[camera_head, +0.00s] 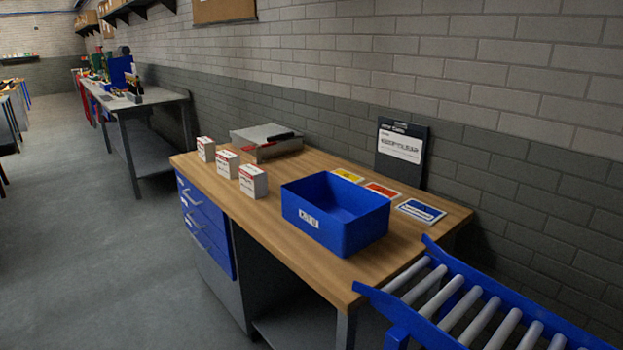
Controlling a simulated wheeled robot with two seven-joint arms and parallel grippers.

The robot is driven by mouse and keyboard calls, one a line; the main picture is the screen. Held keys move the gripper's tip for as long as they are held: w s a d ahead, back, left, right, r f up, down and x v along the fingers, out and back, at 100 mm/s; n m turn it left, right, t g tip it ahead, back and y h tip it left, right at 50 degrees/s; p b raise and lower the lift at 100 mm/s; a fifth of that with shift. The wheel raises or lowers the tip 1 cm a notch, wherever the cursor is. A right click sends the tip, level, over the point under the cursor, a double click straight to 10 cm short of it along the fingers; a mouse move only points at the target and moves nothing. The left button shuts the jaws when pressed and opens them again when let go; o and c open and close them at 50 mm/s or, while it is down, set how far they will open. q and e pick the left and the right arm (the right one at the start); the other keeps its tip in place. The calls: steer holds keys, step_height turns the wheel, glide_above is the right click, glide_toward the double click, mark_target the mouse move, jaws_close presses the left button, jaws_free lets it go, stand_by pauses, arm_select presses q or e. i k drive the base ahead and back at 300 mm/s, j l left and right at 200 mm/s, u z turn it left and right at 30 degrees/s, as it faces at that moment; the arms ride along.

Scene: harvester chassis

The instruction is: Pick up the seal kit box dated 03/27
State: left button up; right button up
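Three small white boxes with red markings stand in a row on the wooden workbench (270,228), left of the blue bin. The far-left box (206,149) is nearest the bench's left end. The middle box (227,163) and the right box (253,181) follow toward the bin. All stand upright and apart. Their printed dates are too small to read, so I cannot tell which one is dated 03/27. Neither of my grippers is in view.
An open blue bin (318,218) sits right of the boxes. A grey device (262,140) stands behind them. Yellow, red and blue cards (382,190) lie near a dark sign board (402,153) by the wall. A blue roller conveyor (470,305) adjoins the bench at right. Open floor (100,260) lies left.

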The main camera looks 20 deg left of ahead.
mark_target(253, 182)
steer(key=i+j+z, duration=0.15)
steer(key=j+z, duration=0.2)
steer(key=i+j+z, duration=0.1)
steer(key=j+z, duration=0.25)
steer(key=j, duration=0.25)
steer(key=j+z, duration=0.5)
steer(key=j, duration=0.45)
steer(key=j+z, duration=0.1)
steer(key=j, duration=0.45)
steer(key=k+j+z, duration=0.1)
steer(key=j, duration=0.45)
steer(key=k+j+z, duration=0.1)
steer(key=j, duration=0.4)
steer(key=k+j, duration=0.1)
steer(key=j, duration=0.9)
steer(key=k+j, duration=0.15)
steer(key=j, duration=0.85)
steer(key=k, duration=0.05)
